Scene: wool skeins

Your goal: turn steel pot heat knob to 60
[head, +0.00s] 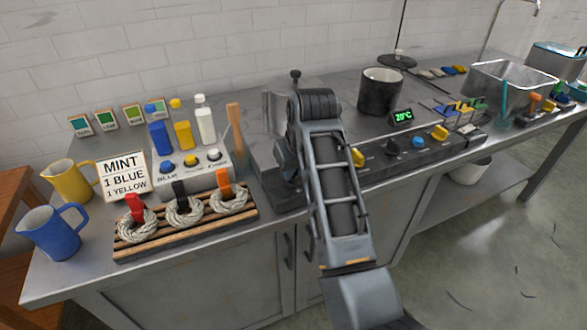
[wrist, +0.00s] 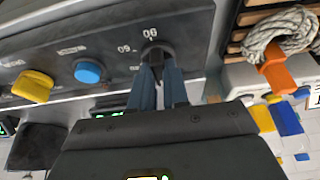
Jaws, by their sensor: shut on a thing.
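The steel pot (head: 272,105) stands behind my arm in the head view and is mostly hidden by it. In the wrist view my gripper (wrist: 158,72) is shut on a dark heat knob (wrist: 153,51) on a dark control panel (wrist: 190,30). Number marks show around the knob, upside down or tilted; the exact pointer setting is hard to read. A blue knob (wrist: 89,71) and a yellow knob (wrist: 34,86) are on the same panel, to the left. In the head view the gripper and the held knob are hidden behind my arm.
A dark pot (head: 380,95) with a display (head: 402,117) reading 20°C stands to the right, with its own knobs. A rack (head: 190,228) of tagged wool skeins, dye bottles, a MINT sign (head: 124,176) and two jugs are on the left. A steel basin (head: 512,88) is at right.

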